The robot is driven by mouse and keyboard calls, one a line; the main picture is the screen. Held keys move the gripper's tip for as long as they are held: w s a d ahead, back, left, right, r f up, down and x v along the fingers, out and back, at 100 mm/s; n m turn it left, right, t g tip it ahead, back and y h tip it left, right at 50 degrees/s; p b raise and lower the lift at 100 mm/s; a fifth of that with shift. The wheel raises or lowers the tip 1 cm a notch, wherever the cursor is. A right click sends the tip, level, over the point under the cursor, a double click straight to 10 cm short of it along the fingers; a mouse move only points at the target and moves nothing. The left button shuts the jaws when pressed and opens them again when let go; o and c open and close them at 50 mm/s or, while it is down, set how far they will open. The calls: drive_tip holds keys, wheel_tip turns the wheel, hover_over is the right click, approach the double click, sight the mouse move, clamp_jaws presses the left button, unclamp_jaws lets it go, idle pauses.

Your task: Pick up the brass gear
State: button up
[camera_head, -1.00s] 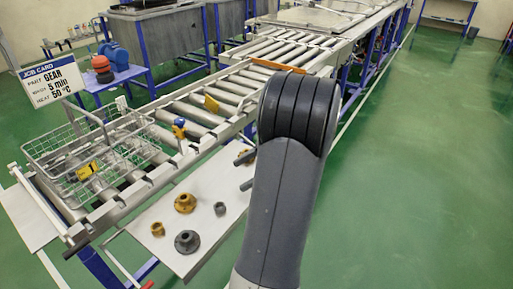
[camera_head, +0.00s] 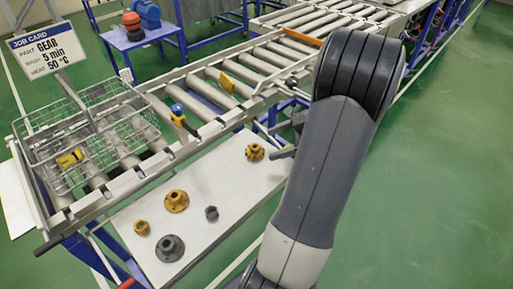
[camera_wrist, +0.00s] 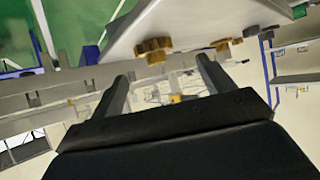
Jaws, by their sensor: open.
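The brass gear (camera_head: 255,152) lies on the far right part of the white side table (camera_head: 225,180) in the head view. It also shows in the wrist view (camera_wrist: 153,48), its toothed edge above and between my fingers. My gripper (camera_head: 279,139) is open and empty, just right of the gear in the head view. In the wrist view my gripper (camera_wrist: 163,80) has its two fingers wide apart, with nothing between them. My arm hides the gripper's body in the head view.
A brass flanged part (camera_head: 176,201), a small brass nut (camera_head: 142,228), a grey flanged part (camera_head: 170,248) and a small grey nut (camera_head: 211,213) stand on the same table. A wire basket (camera_head: 85,135) sits on the roller conveyor (camera_head: 205,92) behind. Green floor lies open at right.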

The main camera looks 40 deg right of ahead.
sight(260, 147)
drive_tip(key=shift+w+d+p+x, duration=0.1)
drive_tip(key=shift+p+x, duration=0.3)
drive_tip(key=shift+x, duration=1.05)
drive_tip(key=shift+w+d+p+x, duration=0.15)
drive_tip(key=shift+p+x, duration=0.25)
drive_tip(key=shift+x, duration=1.05)
drive_tip(key=c, duration=1.3)
drive_tip(key=shift+o, duration=0.2)
